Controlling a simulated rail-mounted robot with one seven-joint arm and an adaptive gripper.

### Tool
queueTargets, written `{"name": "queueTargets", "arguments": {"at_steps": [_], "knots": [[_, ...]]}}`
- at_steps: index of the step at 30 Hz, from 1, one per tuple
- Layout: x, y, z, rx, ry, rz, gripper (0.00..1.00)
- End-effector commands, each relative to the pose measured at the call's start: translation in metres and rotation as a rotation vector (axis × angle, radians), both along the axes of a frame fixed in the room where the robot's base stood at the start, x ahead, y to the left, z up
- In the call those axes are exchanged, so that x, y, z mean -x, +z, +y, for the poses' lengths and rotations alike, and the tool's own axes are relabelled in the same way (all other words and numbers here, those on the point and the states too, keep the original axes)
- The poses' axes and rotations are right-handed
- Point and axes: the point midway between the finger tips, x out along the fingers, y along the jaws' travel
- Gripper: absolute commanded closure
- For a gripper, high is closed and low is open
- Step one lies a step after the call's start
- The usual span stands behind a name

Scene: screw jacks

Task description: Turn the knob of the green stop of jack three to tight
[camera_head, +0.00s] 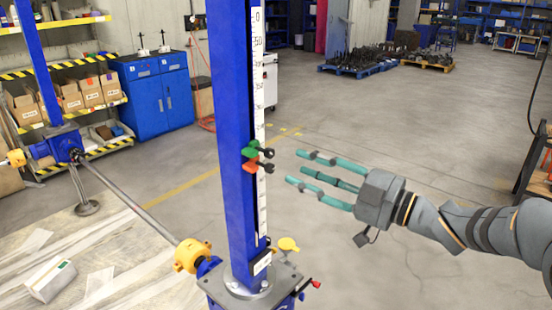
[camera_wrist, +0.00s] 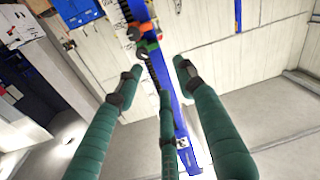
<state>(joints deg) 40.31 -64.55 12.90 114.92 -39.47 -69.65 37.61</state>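The blue jack column (camera_head: 232,120) stands upright in the head view, with a white scale along its right side. The green stop (camera_head: 251,150) sits on the scale, with a black knob (camera_head: 268,153) on its right. An orange-red stop (camera_head: 251,166) with its own black knob sits just below. In the wrist view the green stop (camera_wrist: 152,47) shows small, beyond the fingertips. My gripper (camera_head: 297,168) has teal fingers, spread and empty, pointing left at the stops from the right, with a gap. The wrist view shows the spread fingers (camera_wrist: 157,75) too. How tight the knob is cannot be seen.
A yellow gearbox cover (camera_head: 190,255) and a shaft (camera_head: 130,203) join this jack to another at left. Shelves with boxes (camera_head: 85,92) and a blue cabinet (camera_head: 155,95) stand behind. Floor around my gripper is clear; a dark rack (camera_head: 535,165) edges the right.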

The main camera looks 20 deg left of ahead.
Motion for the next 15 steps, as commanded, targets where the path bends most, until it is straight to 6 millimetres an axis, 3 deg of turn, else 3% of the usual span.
{"name": "queueTargets", "arguments": {"at_steps": [8,15], "knots": [[-0.022,-0.009,-0.009,0.137,-0.087,-0.25,0.62],[-0.03,-0.007,0.012,0.155,-0.086,-0.294,0.62]]}}
